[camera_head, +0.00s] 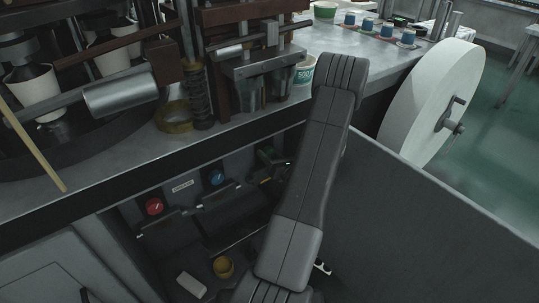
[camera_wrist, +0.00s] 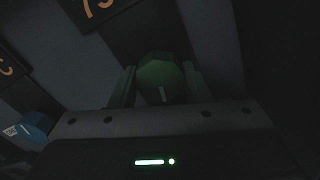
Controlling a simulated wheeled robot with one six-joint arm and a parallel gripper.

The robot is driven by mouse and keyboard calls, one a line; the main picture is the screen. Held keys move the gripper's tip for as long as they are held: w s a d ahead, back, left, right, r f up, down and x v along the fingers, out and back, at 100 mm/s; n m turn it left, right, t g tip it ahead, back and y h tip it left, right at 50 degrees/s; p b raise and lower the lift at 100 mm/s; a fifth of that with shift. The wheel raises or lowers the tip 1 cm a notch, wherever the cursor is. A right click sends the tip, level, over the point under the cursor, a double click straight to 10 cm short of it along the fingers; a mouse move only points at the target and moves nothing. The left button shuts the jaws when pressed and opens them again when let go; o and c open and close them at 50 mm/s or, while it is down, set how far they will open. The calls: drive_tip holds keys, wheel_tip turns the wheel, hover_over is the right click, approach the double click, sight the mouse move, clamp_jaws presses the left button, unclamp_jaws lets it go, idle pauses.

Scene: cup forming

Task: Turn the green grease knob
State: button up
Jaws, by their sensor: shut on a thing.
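The green grease knob (camera_wrist: 160,80) is in the middle of the dark wrist view, with a pale mark on its face. The two fingers of my gripper (camera_wrist: 157,88) stand on either side of it, shut on the knob. In the head view the green knob (camera_head: 265,155) shows at the right end of the row of knobs, partly hidden by my gripper and arm.
A blue knob (camera_head: 216,178) and a red knob (camera_head: 154,206) sit left of it on the same recessed panel. The blue knob also shows in the wrist view (camera_wrist: 36,127). A metal worktop with machinery overhangs the recess.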

drive_tip(key=shift+m, duration=0.7)
drive_tip(key=o, duration=1)
drive_tip(key=shift+d, duration=0.1)
drive_tip(key=v, duration=1.3)
drive_tip(key=shift+s+d, duration=0.2)
drive_tip(key=shift+s, duration=0.15)
drive_tip(key=shift+w, duration=0.1)
drive_tip(key=x, duration=1.3)
drive_tip(key=shift+w+a, duration=0.25)
drive_tip(key=shift+a, duration=0.05)
